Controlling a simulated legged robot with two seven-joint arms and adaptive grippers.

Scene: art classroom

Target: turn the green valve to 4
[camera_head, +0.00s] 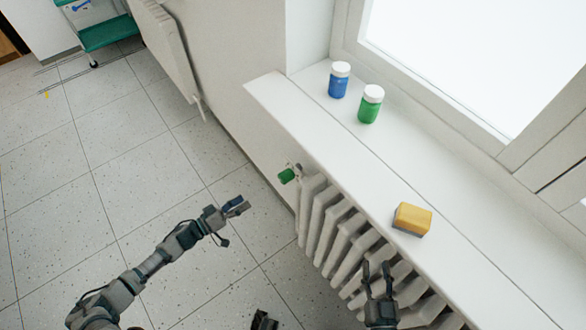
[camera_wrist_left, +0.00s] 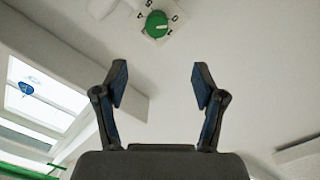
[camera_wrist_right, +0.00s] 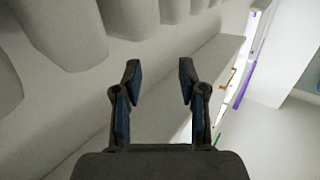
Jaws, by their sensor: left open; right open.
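The green valve (camera_head: 287,175) is a small green knob at the far upper end of the white radiator, below the sill. In the left wrist view the green knob (camera_wrist_left: 157,24) sits on a white dial with small marks, too small to read surely. My left gripper (camera_head: 236,206) is to the left of the valve and nearer, apart from it. In its wrist view the open fingers (camera_wrist_left: 160,78) have nothing between them, and the knob is beyond the tips. My right gripper (camera_head: 377,268) is open and empty beside the near part of the radiator, away from the valve.
The white radiator (camera_head: 330,225) runs along the wall under the windowsill (camera_head: 440,230). On the sill stand a blue jar (camera_head: 339,82), a green jar (camera_head: 370,106) and a yellow sponge (camera_head: 412,218). A green cart (camera_head: 103,33) is far off.

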